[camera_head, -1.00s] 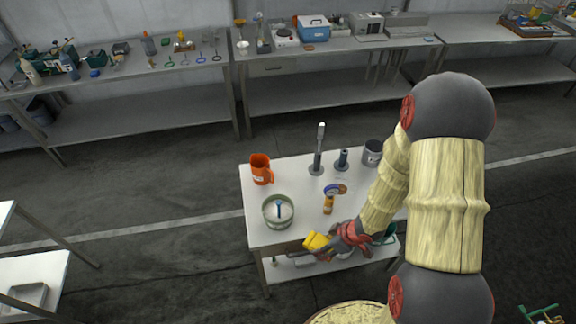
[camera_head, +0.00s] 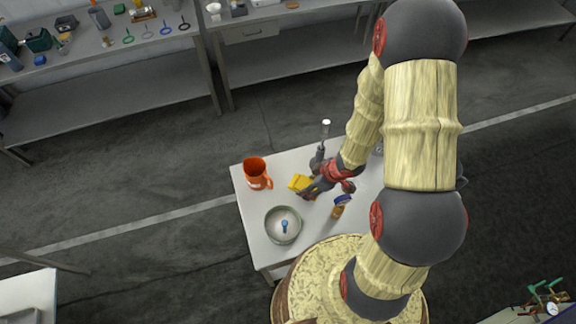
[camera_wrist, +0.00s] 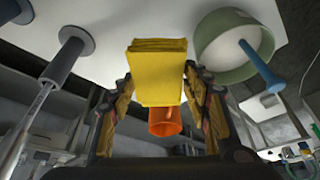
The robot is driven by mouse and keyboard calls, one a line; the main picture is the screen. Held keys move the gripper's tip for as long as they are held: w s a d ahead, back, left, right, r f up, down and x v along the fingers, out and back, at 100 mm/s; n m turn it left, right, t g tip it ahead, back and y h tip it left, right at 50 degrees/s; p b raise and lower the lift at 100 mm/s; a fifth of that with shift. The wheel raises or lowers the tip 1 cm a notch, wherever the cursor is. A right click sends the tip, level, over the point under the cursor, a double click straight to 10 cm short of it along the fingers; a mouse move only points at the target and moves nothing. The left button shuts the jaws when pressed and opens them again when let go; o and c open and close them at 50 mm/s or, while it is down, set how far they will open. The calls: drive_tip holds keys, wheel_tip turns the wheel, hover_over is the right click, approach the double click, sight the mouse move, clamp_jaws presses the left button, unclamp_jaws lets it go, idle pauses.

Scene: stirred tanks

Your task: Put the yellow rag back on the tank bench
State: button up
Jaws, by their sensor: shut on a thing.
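The yellow rag (camera_head: 299,183) is a folded yellow block held in my gripper (camera_head: 308,189). In the wrist view the rag (camera_wrist: 157,72) sits between the two fingers of my gripper (camera_wrist: 160,95), which are shut on it. In the head view the rag is over the white-topped bench (camera_head: 243,195), between the orange jug and the round bowl. I cannot tell whether it touches the top. The fingertips are partly hidden by the rag and my wrist.
An orange jug (camera_head: 256,172) stands at the bench's left end. A green-rimmed bowl (camera_head: 283,225) with a blue-handled tool stands in front of it. A small amber bottle (camera_head: 340,206) is to the right. A tall metal stand (camera_head: 321,155) is behind my gripper.

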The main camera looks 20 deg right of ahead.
drive_tip(key=w+f, duration=0.4)
drive_tip(key=w, duration=0.5)
hover_over(290, 174)
drive_tip(key=s, duration=0.2)
drive_tip(key=f, duration=0.3)
drive_tip(key=d+f, duration=0.1)
drive_tip(key=f, duration=0.1)
drive_tip(key=shift+w+f, duration=0.15)
drive_tip(key=shift+w, duration=0.1)
drive_tip(key=shift+w+f, duration=0.15)
drive_tip(key=shift+f, duration=1.6)
drive_tip(key=shift+f, duration=0.2)
drive_tip(key=o, duration=1.1)
drive_tip(key=shift+r, duration=0.15)
